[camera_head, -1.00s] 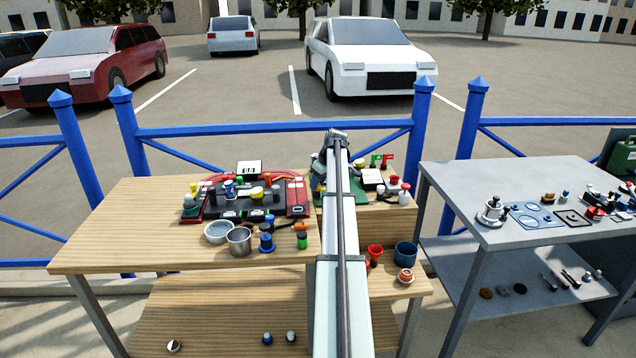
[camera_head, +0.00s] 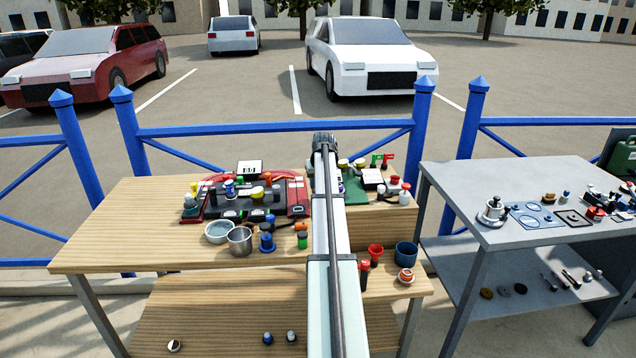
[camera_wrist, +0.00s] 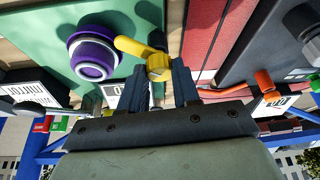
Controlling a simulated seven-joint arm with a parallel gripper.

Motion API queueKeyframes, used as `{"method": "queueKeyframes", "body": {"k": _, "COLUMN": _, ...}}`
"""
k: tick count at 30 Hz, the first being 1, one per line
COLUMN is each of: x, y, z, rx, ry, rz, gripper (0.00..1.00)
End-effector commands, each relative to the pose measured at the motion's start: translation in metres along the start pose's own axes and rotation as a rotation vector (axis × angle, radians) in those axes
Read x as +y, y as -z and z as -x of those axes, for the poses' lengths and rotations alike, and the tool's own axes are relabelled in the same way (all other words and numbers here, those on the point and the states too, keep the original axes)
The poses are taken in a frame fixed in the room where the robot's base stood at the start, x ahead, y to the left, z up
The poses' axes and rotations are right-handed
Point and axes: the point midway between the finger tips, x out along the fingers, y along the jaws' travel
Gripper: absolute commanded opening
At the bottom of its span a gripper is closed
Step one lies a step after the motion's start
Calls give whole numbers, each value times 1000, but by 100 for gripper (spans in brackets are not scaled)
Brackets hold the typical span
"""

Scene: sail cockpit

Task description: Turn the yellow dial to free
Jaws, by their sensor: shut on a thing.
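The yellow dial (camera_wrist: 158,66) is in the middle of the wrist view, on a green board (camera_wrist: 60,25). It has a round hub and a yellow arm pointing up and left towards a purple ring knob (camera_wrist: 93,55). My gripper (camera_wrist: 158,84) has one dark finger on each side of the hub and is shut on it. White labels (camera_wrist: 22,97) lie left of the dial, and I cannot read them surely. In the head view my own arm hides the fingertips and the dial; the green board (camera_head: 354,192) shows right of the arm.
A red panel (camera_wrist: 216,40) and an orange lever (camera_wrist: 264,82) are close right of the gripper. In the head view a black and red console (camera_head: 240,211), bowl (camera_head: 219,232) and metal cup (camera_head: 240,241) stand left. A grey table (camera_head: 535,240) stands at the right.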

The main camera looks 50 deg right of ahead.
Motion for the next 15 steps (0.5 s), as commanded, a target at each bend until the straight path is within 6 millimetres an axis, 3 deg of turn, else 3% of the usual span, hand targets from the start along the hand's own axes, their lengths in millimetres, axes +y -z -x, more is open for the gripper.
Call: {"method": "queueKeyframes", "body": {"k": 15, "x": -3, "y": 0, "z": 0, "rx": -1, "ry": -133, "rz": -321, "gripper": 1}}
